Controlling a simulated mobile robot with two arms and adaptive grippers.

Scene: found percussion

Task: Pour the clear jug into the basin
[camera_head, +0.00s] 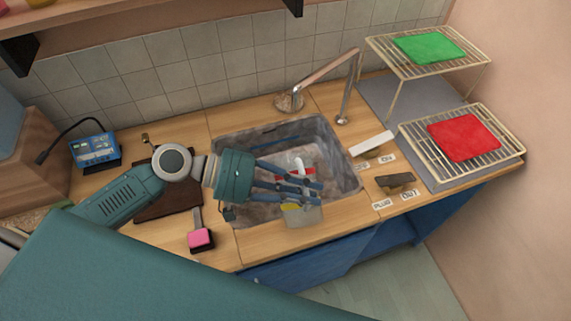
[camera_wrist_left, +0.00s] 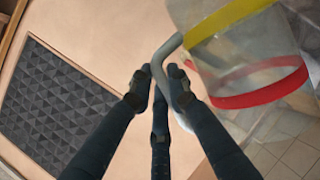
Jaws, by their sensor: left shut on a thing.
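The clear jug (camera_head: 303,216) is see-through, with a red band and a yellow band. My left gripper (camera_head: 312,187) is shut on its grey handle, and the fingers hide part of the jug in the head view. The jug hangs over the front part of the stone-grey basin (camera_head: 342,170); its exact tilt is hard to tell. In the left wrist view the fingers (camera_wrist_left: 160,85) close around the handle, and the jug (camera_wrist_left: 235,60) fills the upper right. I cannot make out its contents. My right gripper is not in view.
A tap (camera_head: 318,70) stands behind the basin. A white lever (camera_head: 371,143) and a dark lever (camera_head: 395,180) sit right of it. Wire racks hold a green cloth (camera_head: 428,47) and a red cloth (camera_head: 464,138). A pink-headed mallet (camera_head: 201,238) and blue device (camera_head: 95,149) are left.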

